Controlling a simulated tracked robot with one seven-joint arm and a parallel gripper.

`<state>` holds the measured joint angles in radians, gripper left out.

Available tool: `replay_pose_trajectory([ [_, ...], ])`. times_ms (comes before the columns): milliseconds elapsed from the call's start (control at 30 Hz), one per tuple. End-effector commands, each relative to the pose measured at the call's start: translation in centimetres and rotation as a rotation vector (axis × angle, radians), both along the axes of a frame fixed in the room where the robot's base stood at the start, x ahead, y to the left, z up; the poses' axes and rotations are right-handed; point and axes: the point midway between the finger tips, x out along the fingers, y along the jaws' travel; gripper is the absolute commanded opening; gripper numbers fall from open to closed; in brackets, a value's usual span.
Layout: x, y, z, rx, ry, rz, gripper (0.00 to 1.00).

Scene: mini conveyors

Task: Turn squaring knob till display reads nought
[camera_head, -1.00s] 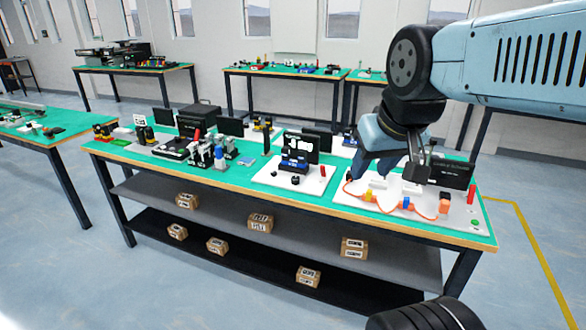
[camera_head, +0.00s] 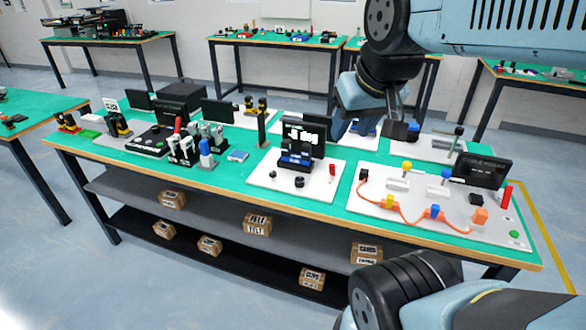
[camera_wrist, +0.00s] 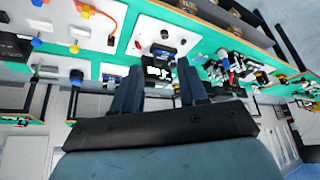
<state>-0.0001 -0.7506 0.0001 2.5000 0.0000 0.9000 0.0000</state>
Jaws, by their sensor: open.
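A white board (camera_head: 262,175) on the green table carries a blue and black device with a small lit display (camera_head: 303,133); its reading is too small to tell. Two black knobs, a left one (camera_head: 272,174) and a right one (camera_head: 299,182), stand at the board's front. I cannot tell which is the squaring knob. A red lever (camera_head: 332,170) stands at its right. My gripper (camera_head: 404,130) is open and empty, above and right of this board. In the upside-down wrist view, the board (camera_wrist: 148,32) and a knob (camera_wrist: 164,33) show beyond my open gripper (camera_wrist: 158,66).
A cable board (camera_head: 400,212) with orange cable, coloured plugs and a dark screen (camera_head: 481,170) stands to the right. Left are a blue bottle-like part (camera_head: 206,153) and several small devices. Boxes lie on the shelves below.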

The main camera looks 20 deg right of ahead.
Motion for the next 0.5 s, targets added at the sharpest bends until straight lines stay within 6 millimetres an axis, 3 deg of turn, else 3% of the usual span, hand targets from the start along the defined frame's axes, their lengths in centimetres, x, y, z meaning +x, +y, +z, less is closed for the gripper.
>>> replay_pose_trajectory([
  [100, 0.0, 0.0, 0.0, 0.0, 0.0, 0.0, 0.44],
  [267, 0.6, 0.0, 0.0, 0.011, 0.011, -0.023, 0.6],
  [500, 5.0, 0.0, -0.6, 0.091, 0.085, -0.201, 0.61],
])
